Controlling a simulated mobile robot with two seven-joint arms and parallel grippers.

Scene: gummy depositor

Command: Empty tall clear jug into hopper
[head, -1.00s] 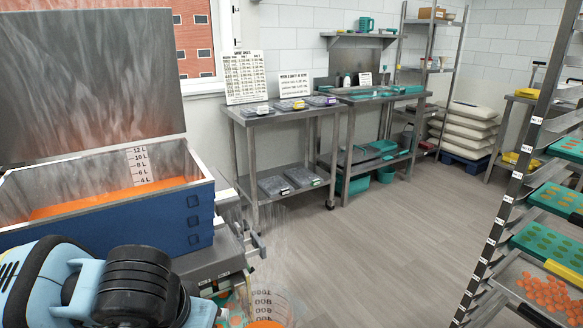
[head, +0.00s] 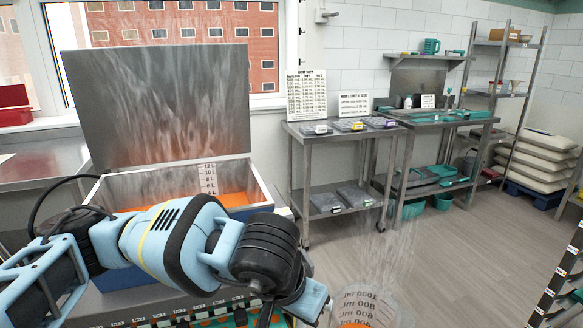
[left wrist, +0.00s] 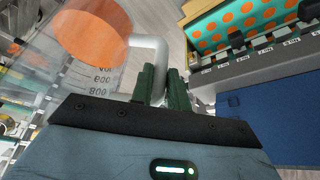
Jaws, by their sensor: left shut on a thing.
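My left gripper (head: 322,303) is shut on the handle of the tall clear jug (head: 368,308) at the bottom of the head view. The jug looks about upright, with orange contents low inside; its lower part is cut off. The left wrist view shows the dark fingers (left wrist: 163,88) closed on the pale handle, beside the jug wall (left wrist: 95,78) with its printed scale. The hopper (head: 228,176) stands left of the jug, its grey lid (head: 155,110) raised, with orange contents inside. My left arm hides much of its front. The right gripper is out of view.
A teal mould tray with orange rounds (left wrist: 230,28) lies beside the blue housing (left wrist: 265,122) in the left wrist view. A steel table (head: 340,132) with boxes stands behind. A rack (head: 562,270) is at the right edge. The floor between is clear.

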